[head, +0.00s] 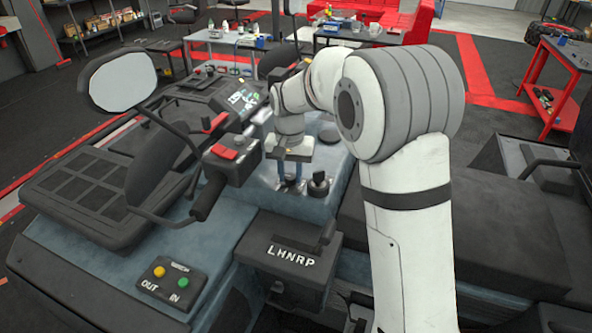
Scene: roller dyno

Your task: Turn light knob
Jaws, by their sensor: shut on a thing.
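My gripper (291,186) points down at the blue-grey console panel, with its two blue fingers on either side of a small dark knob (291,188). The fingers are shut on this knob, which I take for the light knob. The fingers hide most of it, so its turn angle cannot be told. A second black knob (318,184) on a round dark base stands just right of the fingers, apart from them.
A handlebar with a red-switched box (233,150) and a round mirror (123,82) stand to the left. A shift box marked LHNRP (291,256) is in front. An OUT/IN button box (171,284) sits lower left. A black seat (490,230) lies to the right.

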